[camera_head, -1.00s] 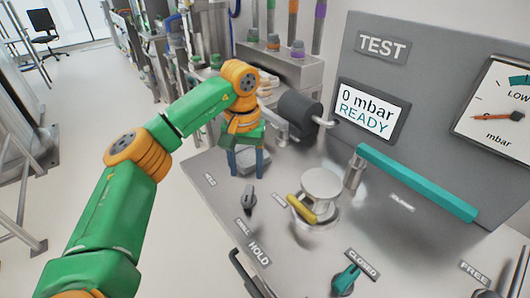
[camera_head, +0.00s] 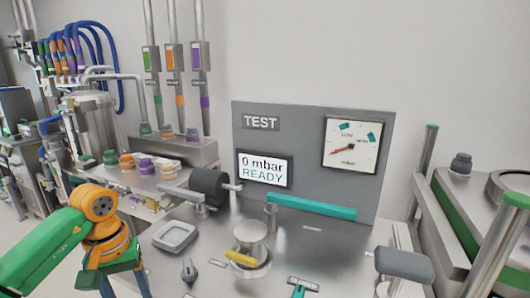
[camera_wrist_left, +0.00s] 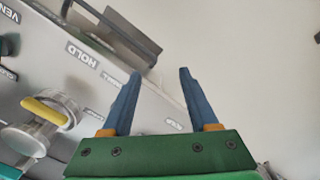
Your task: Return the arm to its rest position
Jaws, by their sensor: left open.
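My left arm (camera_head: 45,250), green with orange joints, enters the head view at the lower left. My left gripper (camera_head: 122,285) hangs down at the left front corner of the metal test bench, its blue fingers partly cut off by the picture's bottom edge. In the left wrist view the gripper (camera_wrist_left: 160,74) has its two blue fingers apart with nothing between them. They extend past the bench edge, over the pale floor. My right gripper is in neither view.
The bench carries a square grey tray (camera_head: 175,236), a round metal fixture with a yellow handle (camera_head: 241,258), a dark roller (camera_head: 208,186) and a teal bar (camera_head: 312,206). Its display (camera_head: 264,170) reads 0 mbar READY. A bench handle (camera_wrist_left: 112,28) is near the fingers.

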